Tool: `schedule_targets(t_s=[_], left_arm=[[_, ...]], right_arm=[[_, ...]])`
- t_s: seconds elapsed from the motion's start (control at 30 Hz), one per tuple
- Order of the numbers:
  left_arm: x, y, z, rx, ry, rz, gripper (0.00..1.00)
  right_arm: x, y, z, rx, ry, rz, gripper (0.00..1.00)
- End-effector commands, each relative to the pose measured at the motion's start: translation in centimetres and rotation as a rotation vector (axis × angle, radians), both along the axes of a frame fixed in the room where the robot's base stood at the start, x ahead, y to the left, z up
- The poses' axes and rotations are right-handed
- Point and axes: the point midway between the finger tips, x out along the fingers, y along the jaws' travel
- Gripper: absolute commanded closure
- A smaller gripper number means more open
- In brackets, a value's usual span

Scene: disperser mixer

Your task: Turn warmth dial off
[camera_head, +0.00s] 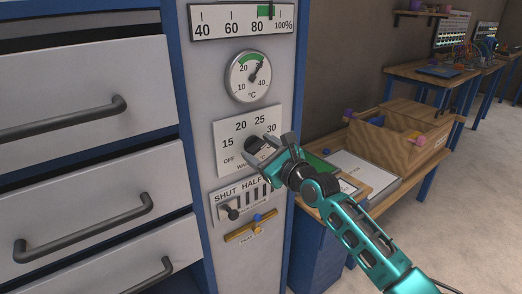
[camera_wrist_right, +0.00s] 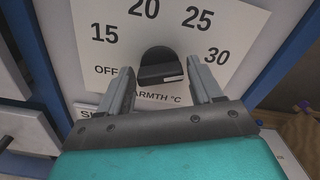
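The warmth dial is a black knob (camera_wrist_right: 160,68) on a white plate (camera_head: 229,133) marked OFF, 15, 20, 25 and 30, on the grey panel. In the head view the knob (camera_head: 253,144) is partly behind my gripper. A pale mark shows on the knob's lower right edge in the wrist view; I cannot tell for sure which number it points to. My right gripper (camera_head: 262,152) is open in front of the dial. In the wrist view its fingers stand one on each side of the knob, apart from it. My left gripper is not in view.
Above the dial are a round thermometer (camera_head: 248,76) and a percent scale (camera_head: 243,22). Drawers (camera_head: 85,110) stand left. A bench with a wooden box (camera_head: 398,145) stands right.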

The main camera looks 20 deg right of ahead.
Motion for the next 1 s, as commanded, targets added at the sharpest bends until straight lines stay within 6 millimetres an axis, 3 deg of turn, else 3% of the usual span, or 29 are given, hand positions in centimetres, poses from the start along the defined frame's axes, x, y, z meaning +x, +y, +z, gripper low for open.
schedule_targets(t_s=[0.43,0.77,1.0], left_arm=[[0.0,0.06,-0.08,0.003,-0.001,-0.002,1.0],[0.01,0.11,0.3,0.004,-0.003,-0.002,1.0],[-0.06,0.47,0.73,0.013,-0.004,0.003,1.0]], right_arm=[[-0.02,0.0,0.0,0.0,0.0,0.0,0.77],[-0.02,0.01,0.07,-0.049,-0.017,0.001,0.77],[-0.03,0.02,0.19,-0.196,-0.071,0.0,0.77]])
